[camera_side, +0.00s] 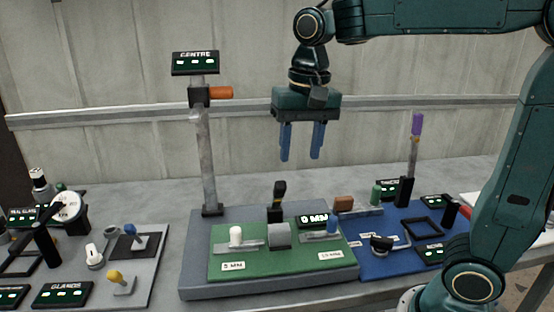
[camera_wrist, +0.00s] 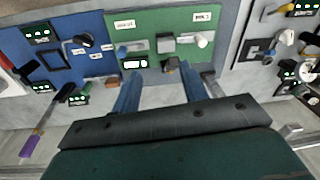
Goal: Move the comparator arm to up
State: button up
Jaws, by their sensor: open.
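No label reading comparator is legible. A short black upright lever (camera_side: 279,197) stands behind a grey block (camera_side: 279,235) on the green panel (camera_side: 235,262), by a "0 MM" display (camera_side: 314,220). A grey post (camera_side: 207,150) behind the panel carries a black clamp with an orange handle (camera_side: 220,93) pointing right; I cannot tell which of these is the comparator arm. My gripper (camera_side: 300,157) is open and empty, fingers down, above and behind the panel, apart from both. In the wrist view its fingers (camera_wrist: 158,88) show below the green panel (camera_wrist: 165,18).
A "CENTRE" sign (camera_side: 195,63) tops the post. A white knob (camera_side: 236,235) and a blue knob (camera_side: 332,226) stand on the panel. A blue panel (camera_side: 375,262) with several fixtures and a purple-topped rod (camera_side: 417,125) is right; a gauge (camera_side: 68,207) is left.

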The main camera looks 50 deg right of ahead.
jog(key=s+d+f+n+t, duration=0.1)
jog(key=s+f+n+t, duration=0.1)
jog(key=s, duration=0.5)
jog(key=s+d+f+n+t, duration=0.1)
jog(key=s+f+n+t, duration=0.1)
jog(key=s+n, duration=0.3)
jog(key=shift+s+f+t, duration=0.3)
jog(key=shift+s+f, duration=0.25)
jog(key=shift+s, duration=0.45)
jog(key=shift+c, duration=0.2)
dwell(0.5)
jog(key=w+a+r+m+g+h, duration=0.1)
jog(key=w+m, duration=0.3)
jog(key=w, duration=0.4)
jog(key=w+a+r+m+g+h, duration=0.1)
jog(key=w+a+r+m+g, duration=0.1)
jog(key=w, duration=0.6)
jog(key=shift+w+a+r+m, duration=0.3)
jog(key=shift+a+r+m, duration=0.15)
jog(key=shift+m, duration=0.85)
